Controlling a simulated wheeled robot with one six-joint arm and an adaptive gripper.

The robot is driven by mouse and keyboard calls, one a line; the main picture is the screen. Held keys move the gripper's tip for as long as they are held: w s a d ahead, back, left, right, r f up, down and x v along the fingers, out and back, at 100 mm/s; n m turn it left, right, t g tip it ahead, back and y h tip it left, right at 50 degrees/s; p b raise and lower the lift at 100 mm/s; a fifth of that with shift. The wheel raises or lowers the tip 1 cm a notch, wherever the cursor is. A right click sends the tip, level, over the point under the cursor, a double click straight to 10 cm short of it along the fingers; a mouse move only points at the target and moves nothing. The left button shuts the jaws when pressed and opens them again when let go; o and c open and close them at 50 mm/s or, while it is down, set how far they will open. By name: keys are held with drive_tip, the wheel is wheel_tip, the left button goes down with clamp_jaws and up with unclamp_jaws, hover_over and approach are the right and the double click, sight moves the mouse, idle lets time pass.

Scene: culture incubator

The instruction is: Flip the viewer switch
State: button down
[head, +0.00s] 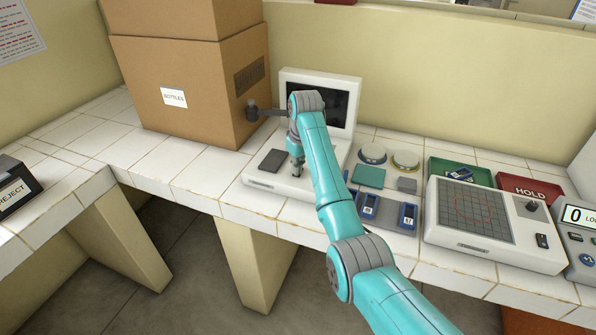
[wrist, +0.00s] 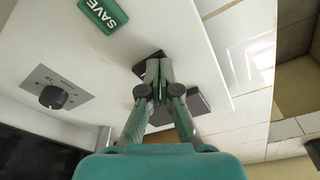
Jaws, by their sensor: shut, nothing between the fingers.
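The viewer (head: 344,133), a white unit with an upright dark screen and a flat white base, stands at the middle of the counter. My gripper (head: 297,171) is shut and empty, pointing down over the base. In the wrist view the closed fingertips (wrist: 159,63) are over a small black switch-like piece (wrist: 147,55) on the white surface and partly hide it. I cannot tell whether they touch it. A green SAVE button (wrist: 103,14) and a black knob (wrist: 52,97) are on the same unit. In the head view my arm hides part of the base.
Cardboard boxes (head: 190,85) stand close on the left. A dark grey block (head: 272,160) lies on the base's left side. To the right are round dishes (head: 405,160), a blue-grey tray, a gridded white unit (head: 520,250), and green and red HOLD (head: 530,188) trays.

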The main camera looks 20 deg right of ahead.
drive_tip(key=shift+r, duration=3.55)
drive_tip(key=shift+a, duration=0.1)
